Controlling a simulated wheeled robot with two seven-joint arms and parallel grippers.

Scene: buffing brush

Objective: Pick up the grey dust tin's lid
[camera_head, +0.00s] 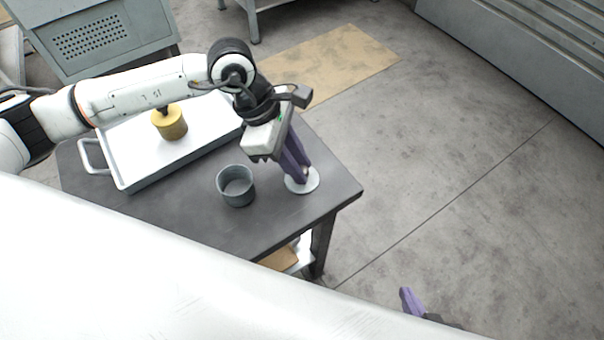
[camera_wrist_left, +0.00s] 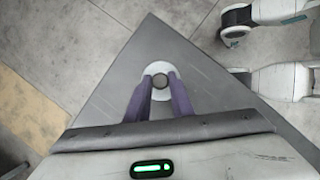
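The grey dust tin (camera_head: 222,190) stands open on the dark table, with no lid on it. Its lid (camera_head: 312,184), a pale flat disc, lies on the table to the right of the tin, near the corner. In the left wrist view the lid (camera_wrist_left: 160,67) has a round dark knob (camera_wrist_left: 160,81) in its middle. My left gripper (camera_head: 297,178) points down over the lid. Its purple fingers (camera_wrist_left: 160,80) stand on either side of the knob, with a slight gap showing. Only a purple fingertip of my right gripper (camera_head: 411,302) shows at the bottom.
A white tray (camera_head: 124,165) with raised walls and a handle lies at the table's back left. A yellow cylindrical brush (camera_head: 171,124) stands in it, under my left arm. The table's (camera_head: 262,229) right corner is close to the lid. Open floor lies beyond.

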